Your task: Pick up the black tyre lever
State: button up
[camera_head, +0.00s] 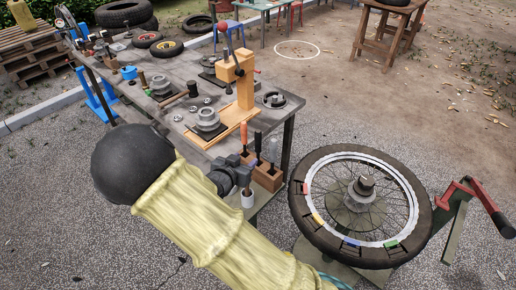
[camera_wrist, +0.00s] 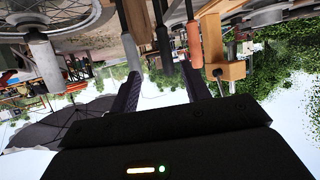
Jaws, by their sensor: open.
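The tool with a black handle (camera_head: 258,142), which I take to be the black tyre lever, stands upright in a wooden holder (camera_head: 268,178) at the table's near corner. In the wrist view, a black handle (camera_wrist: 163,42) hangs upside down in the picture, between and beyond my two fingers. My gripper (camera_head: 240,176) is beside the holder, on its near left side. In the wrist view my gripper (camera_wrist: 160,78) is open, with nothing clearly held. The lever's lower end is hidden.
An orange-handled tool (camera_head: 244,133) stands close by in the holder; its handle also shows in the wrist view (camera_wrist: 194,42). A grey handle (camera_wrist: 132,52) is near my left finger. A spoked wheel (camera_head: 309,210) stands at right. A wooden stand (camera_head: 245,88) rises behind.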

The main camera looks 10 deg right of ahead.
send_near(257, 147)
jog(key=x, duration=0.4)
jog(key=shift+d, duration=0.4)
jog(key=x, duration=0.5)
jog(key=shift+w+a+f+p, duration=0.1)
jog(key=shift+w+a+p, duration=0.2)
jog(key=shift+p, duration=0.05)
grip_shut()
